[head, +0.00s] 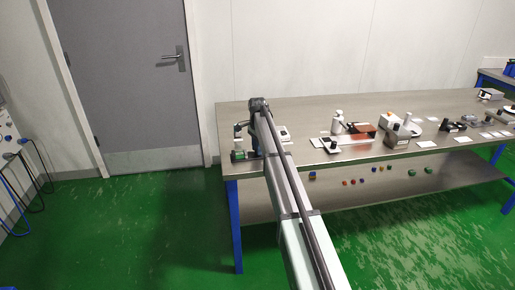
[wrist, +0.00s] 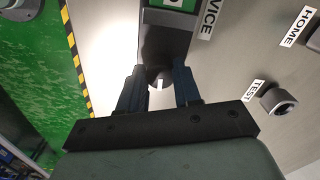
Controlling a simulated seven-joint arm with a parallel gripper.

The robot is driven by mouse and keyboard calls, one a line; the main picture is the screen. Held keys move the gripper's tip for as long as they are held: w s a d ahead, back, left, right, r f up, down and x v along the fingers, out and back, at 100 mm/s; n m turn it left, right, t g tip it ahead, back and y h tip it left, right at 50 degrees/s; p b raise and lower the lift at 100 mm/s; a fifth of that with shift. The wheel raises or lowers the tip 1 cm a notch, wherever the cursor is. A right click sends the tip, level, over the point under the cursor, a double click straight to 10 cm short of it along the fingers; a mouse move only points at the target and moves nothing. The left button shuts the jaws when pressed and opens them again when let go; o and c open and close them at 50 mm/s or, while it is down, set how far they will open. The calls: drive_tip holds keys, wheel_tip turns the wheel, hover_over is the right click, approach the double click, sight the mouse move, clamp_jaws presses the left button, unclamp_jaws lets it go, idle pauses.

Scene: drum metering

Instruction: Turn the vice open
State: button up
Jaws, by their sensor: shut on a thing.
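The vice (wrist: 166,22) is a dark block with a green and white patch on top, beside a label reading VICE. Its round dark knob (wrist: 158,73) with a pale mark faces my gripper. My gripper (wrist: 159,84) is shut on this knob, one finger on each side. The fingers hide the knob's sides. In the head view the vice (head: 238,155) is a small dark and green thing at the left end of the steel bench, partly hidden behind my gripper. The jaw opening of the vice cannot be made out.
A round grey TEST knob (wrist: 277,100) stands to the right in the wrist view, near a HOME label (wrist: 296,26). The bench edge has yellow and black striping (wrist: 72,45). Several devices stand farther right on the bench (head: 310,105).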

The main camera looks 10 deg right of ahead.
drive_tip(key=n, duration=0.3)
drive_tip(key=shift+n, duration=0.4)
drive_tip(key=n, duration=0.4)
drive_tip(key=shift+d+n, duration=0.1)
drive_tip(key=shift+n, duration=0.2)
drive_tip(key=n, duration=0.8)
drive_tip(key=shift+d+n, duration=0.1)
drive_tip(key=shift+n, duration=0.2)
